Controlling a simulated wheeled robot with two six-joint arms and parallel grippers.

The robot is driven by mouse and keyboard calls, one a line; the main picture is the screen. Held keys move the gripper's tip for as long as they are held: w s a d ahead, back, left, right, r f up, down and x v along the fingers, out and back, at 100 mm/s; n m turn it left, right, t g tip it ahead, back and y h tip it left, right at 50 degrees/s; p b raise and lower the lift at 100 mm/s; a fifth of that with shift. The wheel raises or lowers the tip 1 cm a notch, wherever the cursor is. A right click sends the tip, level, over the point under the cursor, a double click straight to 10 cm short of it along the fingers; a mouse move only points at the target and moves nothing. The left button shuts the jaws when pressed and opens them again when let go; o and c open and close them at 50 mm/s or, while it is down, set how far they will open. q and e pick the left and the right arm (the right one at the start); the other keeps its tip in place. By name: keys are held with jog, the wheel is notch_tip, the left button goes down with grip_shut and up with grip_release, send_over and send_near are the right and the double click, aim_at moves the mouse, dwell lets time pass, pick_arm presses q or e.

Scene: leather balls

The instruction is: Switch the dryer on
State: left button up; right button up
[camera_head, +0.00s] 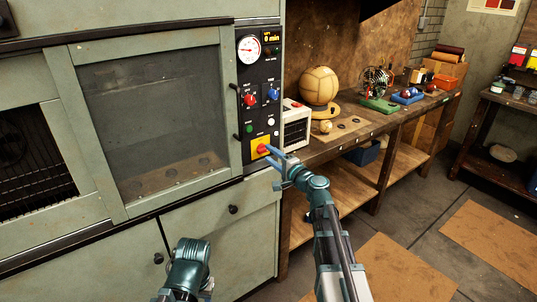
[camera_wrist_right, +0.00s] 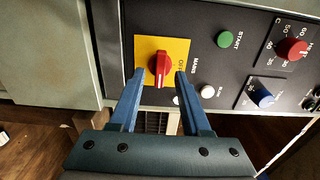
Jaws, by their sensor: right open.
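The dryer (camera_head: 216,82) is a pale green cabinet with a glass door on the left in the head view. Its dark control panel (camera_head: 257,125) carries a red rotary main switch (camera_head: 263,149) on a yellow plate (camera_wrist_right: 178,47). In the wrist view the red switch (camera_wrist_right: 162,68) stands upright in the picture, and "OFF" is printed beside it. My right gripper (camera_head: 271,156) is open, with its blue fingertips (camera_wrist_right: 160,80) on either side of the switch's lower end. I cannot tell whether they touch it. My left gripper is out of view.
Above the switch are a green START button (camera_wrist_right: 225,39), a red knob (camera_wrist_right: 292,49), a blue knob (camera_wrist_right: 262,97) and a gauge (camera_head: 249,49). A wooden workbench (camera_head: 372,125) with a leather ball (camera_head: 319,85) stands right of the dryer.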

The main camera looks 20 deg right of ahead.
jog(key=v, duration=1.2)
jog(key=s+a+f+n+g+y, duration=0.1)
jog(key=s+a+f+n+g, duration=0.2)
jog(key=a+f+n+g, duration=0.5)
jog(key=s+a+f+n+g+y, duration=0.1)
jog(key=s+a+f+y, duration=0.15)
jog(key=a, duration=0.85)
jog(key=s+a+f+n+g+h, duration=0.3)
jog(key=s+f+n+g+h, duration=0.1)
jog(key=s+f, duration=0.25)
jog(key=s+a+f+n+g+h, duration=0.2)
jog(key=s+f+n+g+h, duration=0.25)
jog(key=s, duration=0.35)
notch_tip(320, 180, up, 12)
jog(key=s+d+h+p, duration=0.2)
jog(key=p, duration=1)
jog(key=shift+s, duration=0.3)
